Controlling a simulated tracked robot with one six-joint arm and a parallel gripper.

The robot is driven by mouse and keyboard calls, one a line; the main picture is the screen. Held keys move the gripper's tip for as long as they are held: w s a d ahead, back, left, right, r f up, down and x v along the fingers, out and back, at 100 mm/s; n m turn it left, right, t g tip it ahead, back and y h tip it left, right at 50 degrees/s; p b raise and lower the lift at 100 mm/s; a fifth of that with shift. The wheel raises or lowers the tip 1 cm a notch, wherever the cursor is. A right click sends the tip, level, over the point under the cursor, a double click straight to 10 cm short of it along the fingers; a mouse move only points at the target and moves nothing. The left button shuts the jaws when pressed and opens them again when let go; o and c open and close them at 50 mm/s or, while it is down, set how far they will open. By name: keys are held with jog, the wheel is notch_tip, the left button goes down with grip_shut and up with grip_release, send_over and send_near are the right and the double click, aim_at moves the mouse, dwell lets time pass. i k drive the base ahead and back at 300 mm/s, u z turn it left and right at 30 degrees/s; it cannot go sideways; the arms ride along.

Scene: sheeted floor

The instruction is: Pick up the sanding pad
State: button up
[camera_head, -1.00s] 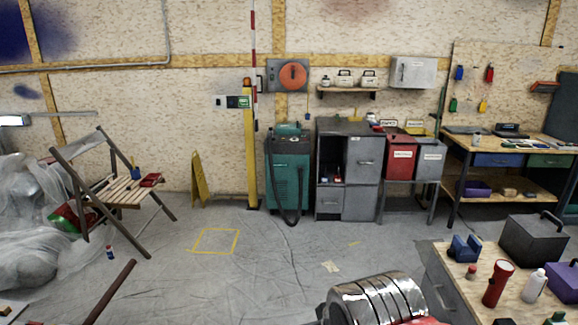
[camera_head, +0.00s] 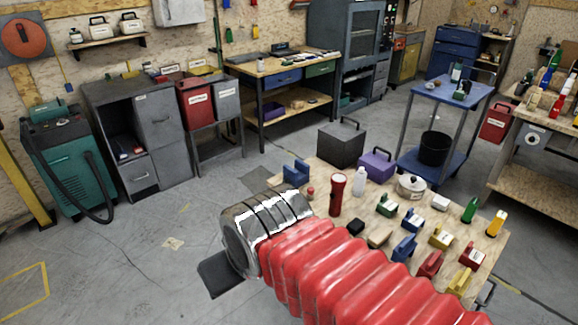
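I cannot make out the sanding pad for certain. A small tan, dark-edged block (camera_head: 379,236) and a small black block (camera_head: 355,227) lie on the near wooden worktable (camera_head: 330,178); either could be a pad, but they are too small to tell. My red ribbed arm with its shiny metal section crosses the lower middle and hides part of the table's near side. My gripper's fingertips do not show.
The worktable also carries a red flashlight (camera_head: 338,194), a white bottle (camera_head: 359,181), a purple box (camera_head: 377,164), a dark metal box (camera_head: 341,144), a white pot (camera_head: 411,186) and several coloured tools. A blue cart (camera_head: 447,91) stands behind.

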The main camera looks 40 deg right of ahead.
aim_at(355, 226)
jog(key=z, duration=0.6)
jog(key=i, duration=0.9)
jog(key=z, duration=0.5)
